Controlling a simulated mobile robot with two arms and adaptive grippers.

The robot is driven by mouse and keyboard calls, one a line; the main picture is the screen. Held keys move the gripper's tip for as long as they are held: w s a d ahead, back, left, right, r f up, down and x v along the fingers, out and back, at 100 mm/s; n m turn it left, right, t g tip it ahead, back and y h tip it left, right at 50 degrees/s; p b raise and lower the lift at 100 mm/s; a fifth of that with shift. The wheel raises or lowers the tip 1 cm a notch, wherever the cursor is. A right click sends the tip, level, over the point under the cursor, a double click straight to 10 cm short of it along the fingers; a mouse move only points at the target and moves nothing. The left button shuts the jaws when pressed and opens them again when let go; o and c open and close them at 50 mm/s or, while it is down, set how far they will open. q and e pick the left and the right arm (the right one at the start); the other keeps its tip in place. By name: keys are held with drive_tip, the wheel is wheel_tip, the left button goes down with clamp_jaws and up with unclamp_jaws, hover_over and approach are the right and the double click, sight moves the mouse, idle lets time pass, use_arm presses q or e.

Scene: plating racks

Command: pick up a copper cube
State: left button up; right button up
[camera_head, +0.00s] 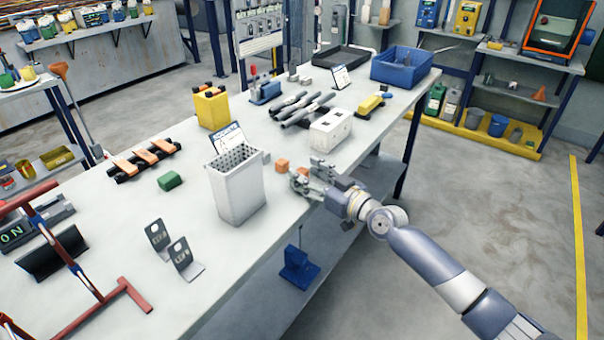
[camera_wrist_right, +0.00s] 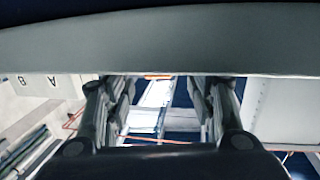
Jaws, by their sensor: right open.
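A copper cube (camera_head: 282,166) sits on the grey workbench (camera_head: 215,290), just right of the white slotted bin. A second small copper-coloured block (camera_head: 303,171) shows right beside the fingers of my right gripper (camera_head: 300,185). The right gripper is low at the bench's near edge, right of the first cube and apart from it. In the wrist view the two fingers of the right gripper (camera_wrist_right: 163,110) stand apart with a gap between them. No cube can be made out for sure there. My left gripper is not in view.
The white slotted bin (camera_head: 236,190) stands close left of the cubes. A white box (camera_head: 330,131) stands behind the gripper, with dark rods (camera_head: 302,108) beyond. A yellow container (camera_head: 210,107), a green block (camera_head: 169,181) and metal brackets (camera_head: 182,256) stand farther left.

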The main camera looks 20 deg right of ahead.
sight(302, 169)
drive_tip(key=shift+x, duration=1.1)
drive_tip(key=shift+w+a, duration=0.1)
drive_tip(key=shift+w, duration=0.1)
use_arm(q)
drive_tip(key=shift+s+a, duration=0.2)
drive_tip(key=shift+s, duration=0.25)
use_arm(e)
drive_tip(key=shift+c, duration=0.3)
clamp_jaws()
wheel_tip(302, 169, up, 9)
drive_tip(key=p, duration=0.2)
drive_tip(key=shift+p, duration=0.35)
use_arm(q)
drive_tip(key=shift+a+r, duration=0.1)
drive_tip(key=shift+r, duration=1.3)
use_arm(e)
drive_tip(key=shift+r, duration=0.55)
